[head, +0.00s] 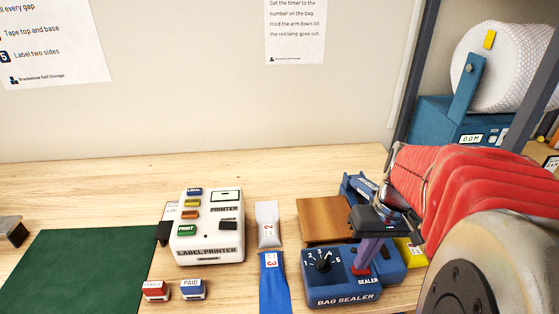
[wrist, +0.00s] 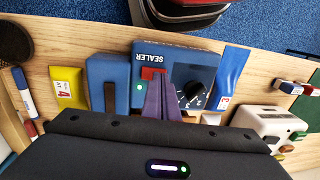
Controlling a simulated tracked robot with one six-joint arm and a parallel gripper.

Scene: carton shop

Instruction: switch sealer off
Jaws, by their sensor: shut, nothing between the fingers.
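The blue bag sealer (head: 340,283) stands at the front right of the bench, with a black dial (head: 323,262) on its top. In the wrist view the sealer (wrist: 200,60) shows its dial (wrist: 191,95), a red switch (wrist: 152,73) and a small green light (wrist: 139,87). My gripper (head: 362,270) points down over the sealer's right part. Its purple fingers (wrist: 157,82) are shut and empty, with the tips right at the red switch. Whether they touch it, and which way the switch is tipped, I cannot tell. The fingers hide part of the switch.
A label printer (head: 209,230) and two stamps (head: 193,289) stand to the left. A blue bag (head: 273,285) and a grey bag (head: 267,225) lie beside the sealer. A yellow bag (wrist: 68,88) lies on the sealer's other side. A green mat (head: 85,268) lies clear at the left.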

